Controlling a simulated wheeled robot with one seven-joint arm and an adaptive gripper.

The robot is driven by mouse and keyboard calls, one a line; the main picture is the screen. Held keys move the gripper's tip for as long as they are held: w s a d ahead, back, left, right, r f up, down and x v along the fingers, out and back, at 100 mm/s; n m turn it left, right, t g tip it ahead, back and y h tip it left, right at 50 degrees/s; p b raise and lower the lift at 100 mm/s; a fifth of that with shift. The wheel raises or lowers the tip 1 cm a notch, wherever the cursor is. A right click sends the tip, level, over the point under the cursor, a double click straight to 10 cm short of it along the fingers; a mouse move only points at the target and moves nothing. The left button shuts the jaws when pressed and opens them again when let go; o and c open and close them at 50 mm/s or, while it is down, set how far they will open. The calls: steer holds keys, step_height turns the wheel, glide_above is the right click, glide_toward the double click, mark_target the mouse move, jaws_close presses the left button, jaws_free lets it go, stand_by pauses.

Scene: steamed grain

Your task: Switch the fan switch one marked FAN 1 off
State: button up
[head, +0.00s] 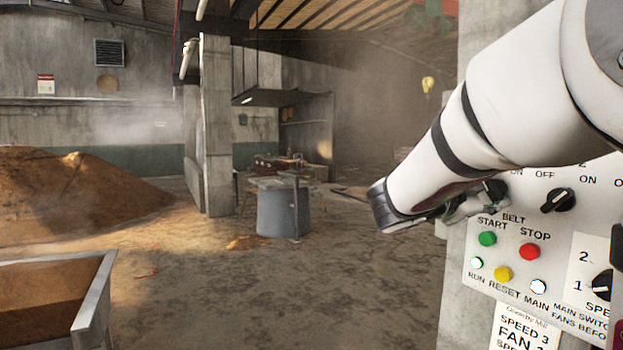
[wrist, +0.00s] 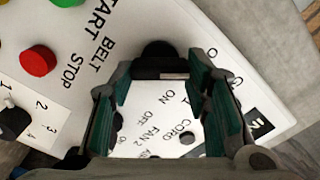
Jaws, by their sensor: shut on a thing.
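A pale control panel (head: 515,235) stands at the right in the head view, and its printed face (wrist: 110,25) fills much of the wrist view. My gripper (head: 478,203) is at the panel's upper left, above the BELT label. Its fingers are closed on a black rotary knob (head: 495,190), which also shows at the far end between the fingers in the wrist view (wrist: 158,52). My arm hides the label above this knob, so I cannot read FAN 1 there. Which way the knob points is unclear. A second black switch knob (head: 558,200) sits to its right, under an OFF label.
Below the held knob are a green START button (head: 487,239), a red STOP button (head: 529,251) and a yellow RESET button (head: 503,274). A speed knob (head: 603,284) is at the right edge. The floor left of the panel is open, with a grain heap (head: 75,195) beyond.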

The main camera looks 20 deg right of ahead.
stand_by(0.3)
steer(key=o, duration=1.2)
steer(key=shift+c, duration=0.2)
steer(key=a, duration=1.2)
steer(key=shift+s, duration=0.45)
